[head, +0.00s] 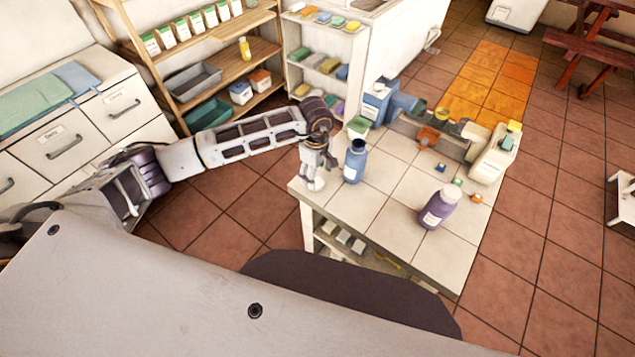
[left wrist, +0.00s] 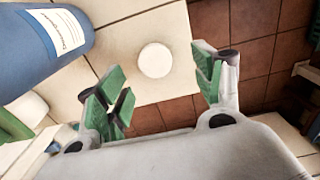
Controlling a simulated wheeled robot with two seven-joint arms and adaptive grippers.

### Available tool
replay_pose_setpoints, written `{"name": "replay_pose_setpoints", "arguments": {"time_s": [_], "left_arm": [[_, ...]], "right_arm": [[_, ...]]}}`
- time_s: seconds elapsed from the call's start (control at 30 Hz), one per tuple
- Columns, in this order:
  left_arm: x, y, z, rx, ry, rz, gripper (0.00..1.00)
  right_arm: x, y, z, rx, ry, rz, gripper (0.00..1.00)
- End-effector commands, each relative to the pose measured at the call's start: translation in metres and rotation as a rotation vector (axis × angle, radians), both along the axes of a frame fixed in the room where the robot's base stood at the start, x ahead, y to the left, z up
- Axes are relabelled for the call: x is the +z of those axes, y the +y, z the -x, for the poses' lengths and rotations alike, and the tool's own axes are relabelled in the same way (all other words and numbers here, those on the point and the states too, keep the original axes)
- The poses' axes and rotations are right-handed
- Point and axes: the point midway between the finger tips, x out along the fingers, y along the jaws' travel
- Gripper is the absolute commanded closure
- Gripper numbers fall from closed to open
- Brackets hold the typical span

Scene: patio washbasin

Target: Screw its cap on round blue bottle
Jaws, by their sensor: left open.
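The round blue bottle (head: 354,163) stands upright on the tiled table (head: 385,205), near its left edge. Its top looks dark and open. In the left wrist view the bottle (left wrist: 38,45) fills the upper left, with a white label. A round white cap (left wrist: 155,60) lies on the table near its edge, apart from the bottle. It also shows in the head view (head: 316,184), partly hidden under the gripper. My left gripper (head: 315,168) is above the cap, left of the bottle. In the wrist view its green-padded fingers (left wrist: 163,82) are apart, with nothing between them.
A purple bottle (head: 437,208) with a white top stands at the front right of the table. Small coloured pieces, one of them blue (head: 440,167), lie near the middle right. Boxes and a white dispenser (head: 492,155) crowd the back. The front middle is clear.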

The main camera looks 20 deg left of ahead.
Motion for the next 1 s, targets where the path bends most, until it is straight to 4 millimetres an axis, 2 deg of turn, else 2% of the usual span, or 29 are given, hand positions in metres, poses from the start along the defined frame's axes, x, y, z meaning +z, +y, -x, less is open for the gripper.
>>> {"name": "replay_pose_setpoints", "arguments": {"time_s": [0.47,1.0], "left_arm": [[-0.006,-0.001,-0.001,0.001,0.001,0.001,0.32],[-0.051,-0.001,-0.007,0.001,0.001,0.001,0.32]], "right_arm": [[0.002,-0.001,0.0,0.0,0.001,0.001,0.35],[0.014,0.006,0.001,-0.002,0.0,-0.006,0.35]]}}
